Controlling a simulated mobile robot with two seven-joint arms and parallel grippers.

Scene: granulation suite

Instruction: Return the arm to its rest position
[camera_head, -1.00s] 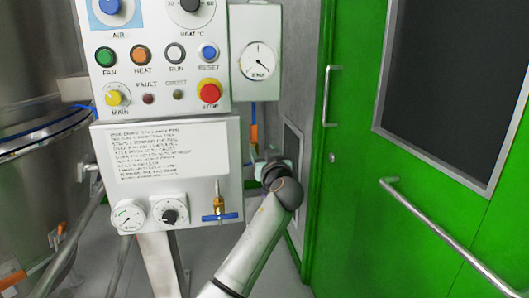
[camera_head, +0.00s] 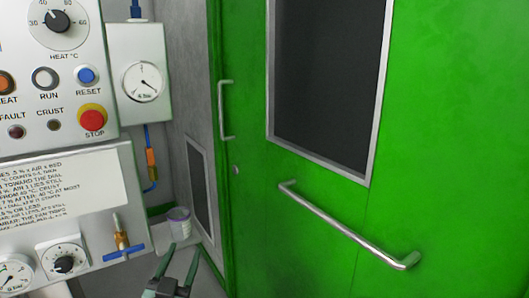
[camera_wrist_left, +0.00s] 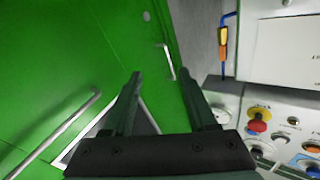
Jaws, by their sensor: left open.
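My left gripper (camera_head: 182,256) is at the bottom of the head view, with its two dark fingers apart and nothing between them. In the left wrist view the gripper (camera_wrist_left: 160,80) also shows open and empty, its fingers spread against the green door (camera_wrist_left: 90,60) and grey wall. It is apart from the control panel (camera_head: 60,210), which stands to its left in the head view. Most of the left arm is out of the head view. My right gripper does not show.
The green door (camera_head: 440,150) has a long rail handle (camera_head: 345,222) and an upright pull handle (camera_head: 221,110). A small pale tub (camera_head: 179,221) stands on a ledge just beyond the gripper. A blue-handled valve (camera_head: 123,250) and a red stop button (camera_head: 92,119) project from the panel.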

